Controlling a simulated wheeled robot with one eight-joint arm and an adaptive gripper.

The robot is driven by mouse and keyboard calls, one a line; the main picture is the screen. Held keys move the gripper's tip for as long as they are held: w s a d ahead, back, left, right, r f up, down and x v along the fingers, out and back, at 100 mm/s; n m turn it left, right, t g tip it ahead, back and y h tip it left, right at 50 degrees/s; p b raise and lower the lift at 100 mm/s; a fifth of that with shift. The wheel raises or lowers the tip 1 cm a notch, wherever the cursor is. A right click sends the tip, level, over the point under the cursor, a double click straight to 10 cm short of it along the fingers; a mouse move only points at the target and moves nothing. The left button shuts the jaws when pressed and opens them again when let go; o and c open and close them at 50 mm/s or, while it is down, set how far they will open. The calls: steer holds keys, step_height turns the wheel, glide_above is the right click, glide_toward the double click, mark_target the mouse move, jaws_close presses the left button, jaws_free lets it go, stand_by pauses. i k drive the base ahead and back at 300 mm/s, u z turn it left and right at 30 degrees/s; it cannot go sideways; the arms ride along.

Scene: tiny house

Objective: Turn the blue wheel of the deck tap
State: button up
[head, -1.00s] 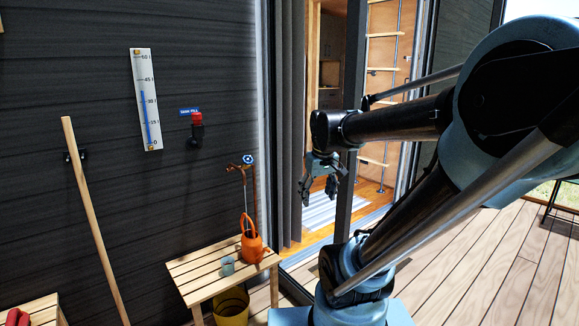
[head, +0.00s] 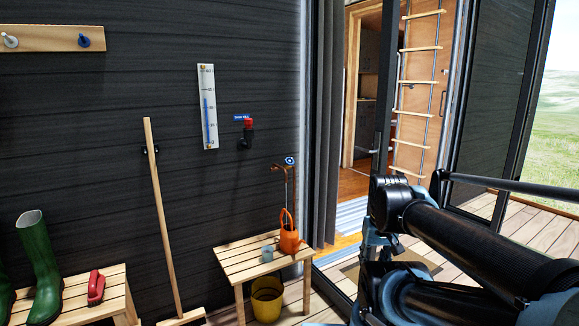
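The blue wheel (head: 290,160) is small and round, with a pale centre, on top of the deck tap. The tap's brown pipe (head: 294,184) stands upright by the dark wall's right end, behind the bench. An orange watering can (head: 289,238) stands below the tap's spout. My gripper (head: 370,242) hangs below my wrist, to the right of the tap and lower than the wheel, with a clear gap between them in the picture. Its fingers blend into my lower arm and base behind, so their opening does not show.
A slatted bench (head: 240,268) holds the can and a teal cup (head: 267,254). A yellow bucket (head: 267,300) stands under it. A red-handled valve (head: 247,131) and a gauge (head: 208,107) are on the wall. A broom (head: 162,215) leans left. Open doorway at right.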

mark_target(288, 162)
steer(key=u, duration=0.3)
steer(key=i, duration=0.9)
steer(key=z, duration=0.3)
